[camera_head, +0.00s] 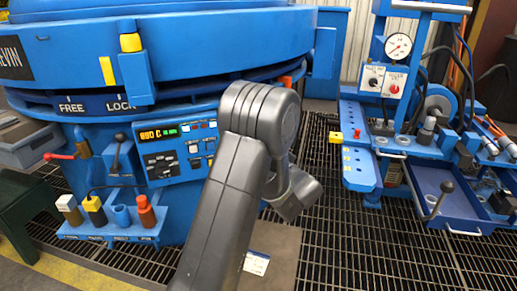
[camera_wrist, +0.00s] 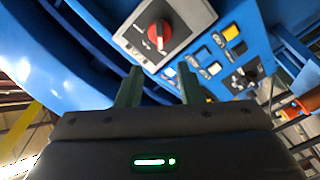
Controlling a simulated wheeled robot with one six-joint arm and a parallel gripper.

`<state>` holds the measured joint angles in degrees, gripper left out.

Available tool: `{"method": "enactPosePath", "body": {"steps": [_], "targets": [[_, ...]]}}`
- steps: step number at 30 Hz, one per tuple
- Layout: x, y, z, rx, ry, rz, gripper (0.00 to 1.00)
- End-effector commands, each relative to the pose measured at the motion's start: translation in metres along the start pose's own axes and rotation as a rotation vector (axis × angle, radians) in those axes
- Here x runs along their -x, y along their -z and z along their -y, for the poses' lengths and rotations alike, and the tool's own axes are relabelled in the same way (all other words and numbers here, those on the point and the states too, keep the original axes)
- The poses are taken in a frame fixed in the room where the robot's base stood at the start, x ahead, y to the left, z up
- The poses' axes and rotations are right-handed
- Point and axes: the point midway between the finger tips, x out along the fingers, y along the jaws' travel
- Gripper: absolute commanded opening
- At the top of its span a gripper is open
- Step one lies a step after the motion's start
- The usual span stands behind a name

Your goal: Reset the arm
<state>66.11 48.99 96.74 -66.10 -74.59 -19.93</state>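My gripper (camera_wrist: 160,75) shows in the wrist view with its two dark fingers apart and nothing between them. Beyond the fingertips is a red rotary knob (camera_wrist: 158,33) on a grey plate, with a blue panel of yellow, white and black buttons (camera_wrist: 212,55) to its right. I cannot tell how far the fingertips are from the panel. In the head view my grey arm (camera_head: 225,205) rises from the bottom and bends at a rounded joint in the middle. My gripper itself cannot be made out there.
The blue round furnace (camera_head: 190,60) with its control panel (camera_head: 177,148) fills the left. A small shelf with handled tools (camera_head: 110,235) juts from its front. A blue bench with a gauge (camera_head: 398,46) and an open drawer (camera_head: 450,195) stands right. The grating floor (camera_head: 385,250) between is mostly clear.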

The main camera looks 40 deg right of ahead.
Motion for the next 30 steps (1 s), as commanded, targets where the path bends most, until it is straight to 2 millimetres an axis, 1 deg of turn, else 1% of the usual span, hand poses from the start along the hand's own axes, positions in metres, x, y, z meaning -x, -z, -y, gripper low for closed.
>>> {"method": "enactPosePath", "body": {"steps": [10,14,17,30], "targets": [[0.0,0.0,0.0,0.0,0.0,0.0,0.34],[-0.008,-0.001,0.001,0.001,0.0,-0.002,0.34],[-0.022,-0.001,0.002,0.002,0.002,-0.003,0.34],[-0.107,-0.002,0.002,0.0,0.0,-0.002,0.34]]}}
